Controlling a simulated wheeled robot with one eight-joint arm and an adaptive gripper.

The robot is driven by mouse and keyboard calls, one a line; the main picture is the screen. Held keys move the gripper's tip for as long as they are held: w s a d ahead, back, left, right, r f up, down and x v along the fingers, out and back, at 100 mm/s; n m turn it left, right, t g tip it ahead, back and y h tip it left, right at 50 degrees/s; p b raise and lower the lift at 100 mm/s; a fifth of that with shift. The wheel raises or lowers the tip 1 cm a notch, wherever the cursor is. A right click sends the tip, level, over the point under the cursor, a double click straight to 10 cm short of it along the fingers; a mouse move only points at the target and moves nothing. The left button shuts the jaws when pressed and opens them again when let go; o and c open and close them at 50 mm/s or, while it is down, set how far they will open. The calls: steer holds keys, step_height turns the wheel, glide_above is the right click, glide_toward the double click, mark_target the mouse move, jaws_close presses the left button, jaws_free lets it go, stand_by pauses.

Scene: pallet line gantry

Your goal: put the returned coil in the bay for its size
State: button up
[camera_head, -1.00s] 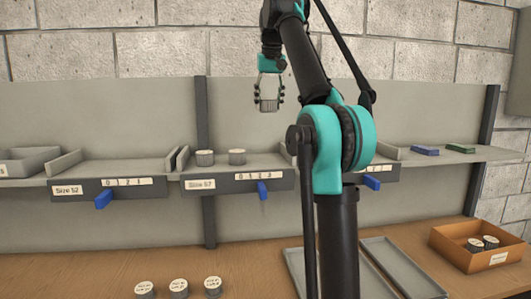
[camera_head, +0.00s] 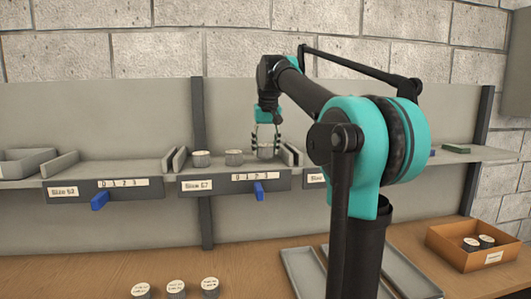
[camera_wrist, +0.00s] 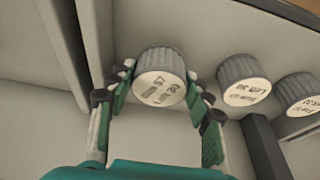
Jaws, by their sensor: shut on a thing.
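The returned coil (camera_head: 266,151), a short grey ribbed cylinder with a pale label, is between the fingers of my gripper (camera_head: 266,143), which is shut on it. In the wrist view the coil (camera_wrist: 160,62) shows a printed label that seems to include "57". The coil is low in the right part of the bay marked Size 57 (camera_head: 213,184); whether it touches the bay floor I cannot tell. Two other coils (camera_head: 201,158) (camera_head: 234,157) stand in the same bay to its left, apart from it. The Size 52 bay (camera_head: 110,166) is empty.
A bay to the right (camera_head: 315,178) is mostly hidden by my arm. Blue sliders (camera_head: 258,191) (camera_head: 99,201) hang on the bay fronts. Three coils (camera_head: 176,287) stand on the wooden table. An orange box (camera_head: 458,254) with two coils and grey trays (camera_head: 302,268) are at right.

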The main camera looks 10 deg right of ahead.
steer(key=shift+f, duration=0.8)
steer(key=shift+f, duration=0.1)
steer(key=o, duration=1.6)
steer(key=v, duration=1.2)
